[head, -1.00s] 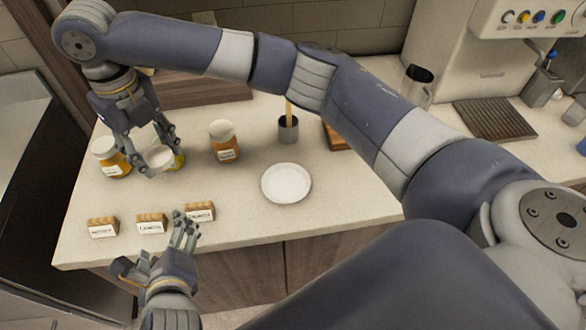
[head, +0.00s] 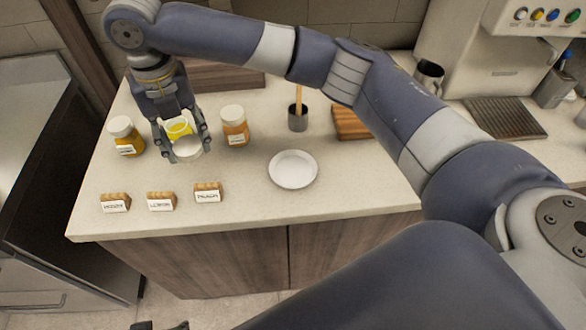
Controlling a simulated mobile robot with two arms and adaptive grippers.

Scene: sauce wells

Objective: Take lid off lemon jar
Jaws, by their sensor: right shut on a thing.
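The lemon jar (head: 177,127) stands on the counter between two orange jars, its top open with yellow showing inside. Its white lid (head: 187,148) is off the jar, just in front of it and slightly right. My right gripper (head: 187,154) reaches down from above and is shut on the lid, one finger on each side. Its fingers partly hide the jar. Only a small dark part of my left gripper (head: 160,326) shows at the bottom edge; its fingers cannot be made out.
Lidded orange jars stand left (head: 125,137) and right (head: 234,127). A white plate (head: 293,169) lies to the right, with a grey cup (head: 298,117) behind it. Wooden label blocks, the middle one (head: 161,201) seeming to read lemon, line the front. Counter between jars and labels is clear.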

